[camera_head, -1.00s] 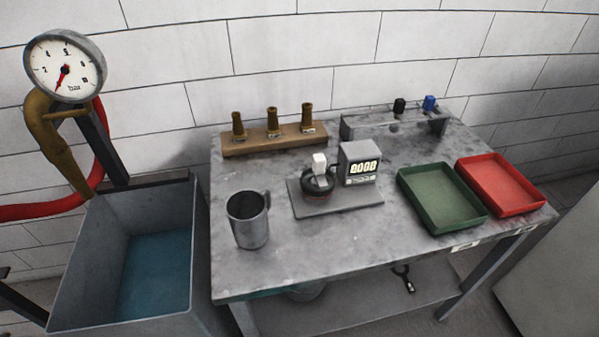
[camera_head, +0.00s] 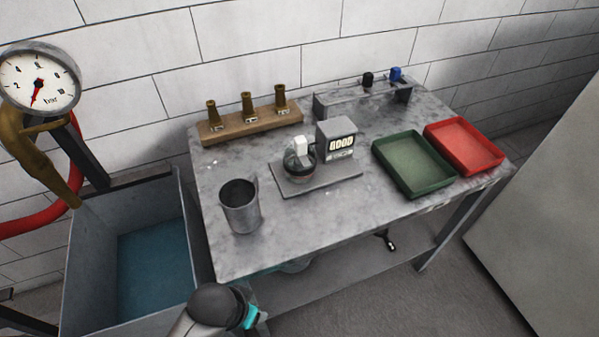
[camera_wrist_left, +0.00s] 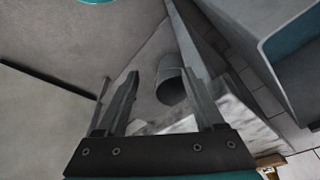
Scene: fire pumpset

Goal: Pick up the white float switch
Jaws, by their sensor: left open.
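A small white block (camera_head: 302,146), which looks like the white float switch, sits on top of a round dark, glassy piece on the grey plate of a device with a digital display (camera_head: 338,141). Its lower part is hard to make out. My left arm enters the head view at the bottom, in front of the table; its fingers are not clear there. In the left wrist view my left gripper (camera_wrist_left: 162,73) is open with nothing between its fingers. The grey metal mug (camera_wrist_left: 170,87) shows beyond them, apart from them. My right gripper is in neither view.
The grey mug (camera_head: 240,206) stands at the table's front left. A wooden block with brass nozzles (camera_head: 248,124) is behind. Green (camera_head: 413,165) and red (camera_head: 464,146) trays stand at right. A water tank (camera_head: 82,232) adjoins the table's left side. The table front is clear.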

